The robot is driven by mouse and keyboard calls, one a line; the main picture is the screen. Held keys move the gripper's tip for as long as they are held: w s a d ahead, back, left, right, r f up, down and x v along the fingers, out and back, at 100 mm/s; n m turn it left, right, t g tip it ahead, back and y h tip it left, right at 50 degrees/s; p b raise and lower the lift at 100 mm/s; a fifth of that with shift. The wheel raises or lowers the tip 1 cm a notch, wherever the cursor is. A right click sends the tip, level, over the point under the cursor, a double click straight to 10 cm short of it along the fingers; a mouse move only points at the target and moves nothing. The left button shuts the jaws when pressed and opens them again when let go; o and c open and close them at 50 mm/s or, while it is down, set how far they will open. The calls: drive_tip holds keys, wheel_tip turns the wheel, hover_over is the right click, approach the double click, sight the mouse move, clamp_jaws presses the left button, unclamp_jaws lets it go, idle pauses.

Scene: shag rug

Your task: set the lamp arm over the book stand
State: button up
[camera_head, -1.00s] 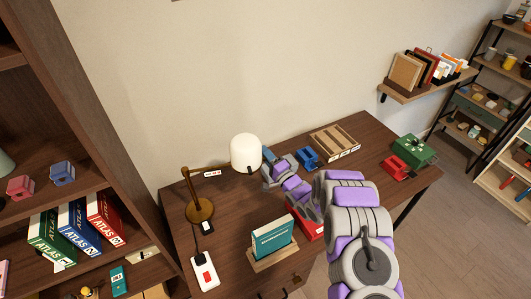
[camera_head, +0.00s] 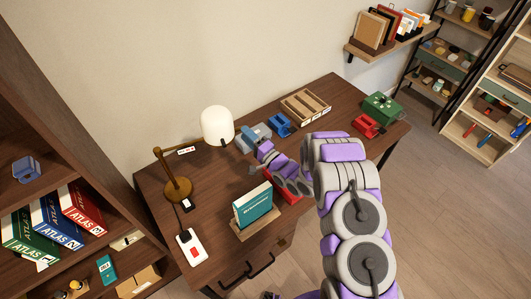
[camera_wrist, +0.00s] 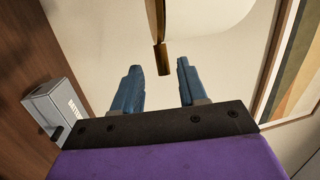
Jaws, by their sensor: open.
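The desk lamp has a round brown base (camera_head: 177,190), a jointed brass-brown arm (camera_head: 188,152) with a small white tag, and a white shade (camera_head: 217,125). The shade hangs left of the book stand (camera_head: 240,233), toward the wall. The stand holds a teal book (camera_head: 252,205) upright. My gripper is at the desk's back, right of the shade; its fingers are hard to make out in the head view. In the wrist view my gripper (camera_wrist: 157,80) is open, with blue fingers apart. A short brass rod (camera_wrist: 161,58) below the white shade (camera_wrist: 205,15) shows between the fingertips, apparently untouched.
A grey box (camera_wrist: 55,103) stands left of my gripper in the wrist view. On the desk are a power strip (camera_head: 191,247), a wooden tray (camera_head: 305,104), a red holder (camera_head: 367,125) and a green box (camera_head: 381,108). A bookcase flanks the desk's left.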

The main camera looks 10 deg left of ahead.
drive_tip(key=v, duration=1.1)
drive_tip(key=shift+s+f, duration=0.15)
drive_tip(key=shift+f, duration=0.05)
